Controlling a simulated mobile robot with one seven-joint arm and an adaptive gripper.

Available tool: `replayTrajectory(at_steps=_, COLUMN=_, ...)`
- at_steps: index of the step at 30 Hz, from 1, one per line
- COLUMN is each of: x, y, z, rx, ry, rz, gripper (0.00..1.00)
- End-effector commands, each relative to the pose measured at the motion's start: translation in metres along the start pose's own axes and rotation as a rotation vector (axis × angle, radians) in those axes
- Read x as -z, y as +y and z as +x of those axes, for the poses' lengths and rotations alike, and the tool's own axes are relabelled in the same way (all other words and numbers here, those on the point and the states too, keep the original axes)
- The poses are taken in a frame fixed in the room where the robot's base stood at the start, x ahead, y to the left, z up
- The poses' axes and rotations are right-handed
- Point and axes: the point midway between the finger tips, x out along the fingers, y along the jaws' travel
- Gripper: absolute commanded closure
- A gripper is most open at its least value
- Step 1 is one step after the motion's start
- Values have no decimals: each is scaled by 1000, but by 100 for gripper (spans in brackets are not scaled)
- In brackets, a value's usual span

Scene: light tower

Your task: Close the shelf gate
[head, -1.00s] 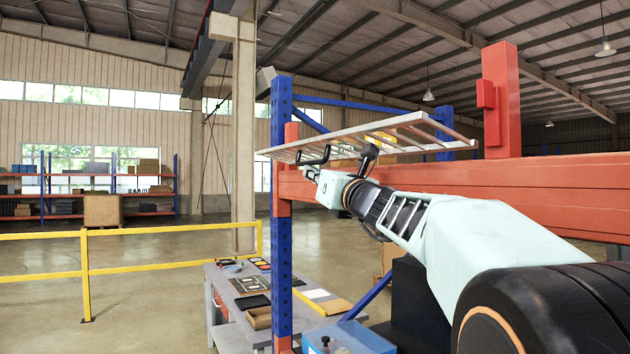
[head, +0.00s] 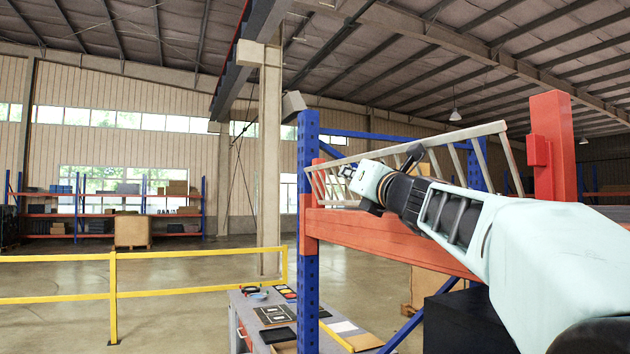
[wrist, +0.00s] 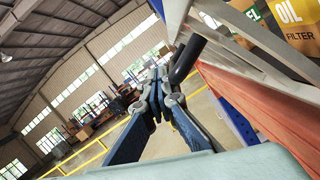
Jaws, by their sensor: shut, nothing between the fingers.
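The shelf gate is a pale slatted metal frame (head: 452,141) above the red shelf beam (head: 345,228). It stands steeply tilted, close to upright, in the head view. It also shows in the wrist view as pale bars (wrist: 265,47) at the upper right. A black handle (wrist: 187,62) on it lies just right of my fingers. My gripper (head: 347,172) is at the left part of the gate, against or very near the slats; I cannot tell if it touches. In the wrist view my gripper (wrist: 158,72) is shut and empty.
A blue rack post (head: 308,235) stands left of my gripper, and a red post (head: 551,145) rises at the right. A workbench (head: 250,305) is below, a yellow railing (head: 112,298) at the left.

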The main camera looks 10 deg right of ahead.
Motion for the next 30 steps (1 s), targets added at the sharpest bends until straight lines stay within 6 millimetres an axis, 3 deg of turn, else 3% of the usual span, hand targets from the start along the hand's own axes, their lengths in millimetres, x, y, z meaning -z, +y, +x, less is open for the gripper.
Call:
replayTrajectory(at_steps=5, x=-14, y=-10, z=3, rx=37, ry=-3, rz=112, gripper=100)
replayTrajectory(at_steps=15, x=-29, y=-23, z=7, rx=41, ry=-1, rz=107, gripper=100)
replayTrajectory(at_steps=30, x=-32, y=-27, z=8, rx=41, ry=1, rz=108, gripper=100)
